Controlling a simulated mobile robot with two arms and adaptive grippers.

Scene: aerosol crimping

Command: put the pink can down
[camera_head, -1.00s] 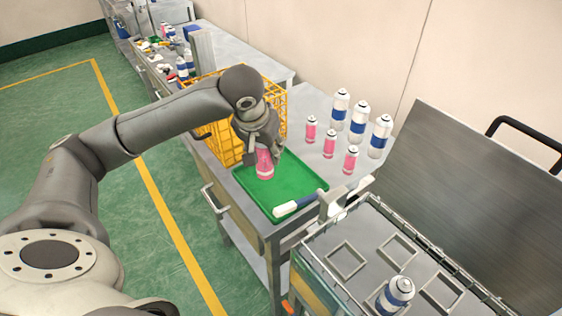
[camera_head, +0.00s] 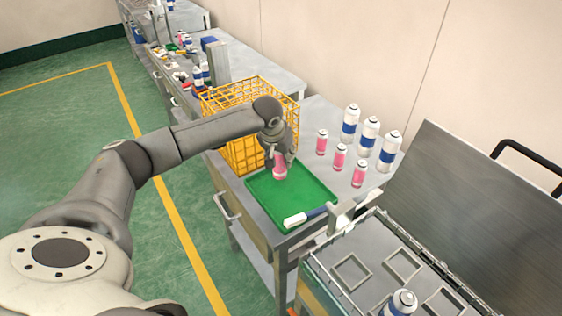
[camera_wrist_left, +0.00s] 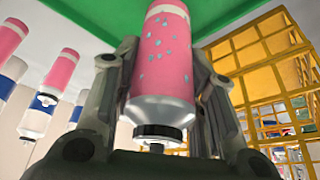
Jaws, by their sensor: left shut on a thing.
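My left gripper (camera_head: 279,160) reaches down over the green tray (camera_head: 313,190) and is shut on a pink can (camera_head: 280,172). The can is upright, held near its upper end, with its base toward the tray. In the left wrist view the pink can (camera_wrist_left: 166,55) sits between the two fingers, with pale spots on its side and its silver shoulder and valve nearest the wrist. The green tray (camera_wrist_left: 225,28) shows beyond it. I cannot tell whether the base touches the tray. My right gripper is not in view.
A yellow wire basket (camera_head: 225,98) stands just behind the tray. Several small pink cans (camera_head: 339,157) and taller white-and-blue cans (camera_head: 368,135) stand to the right. A white-and-blue handled tool (camera_head: 297,219) lies at the tray's front edge. The tray's middle is bare.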

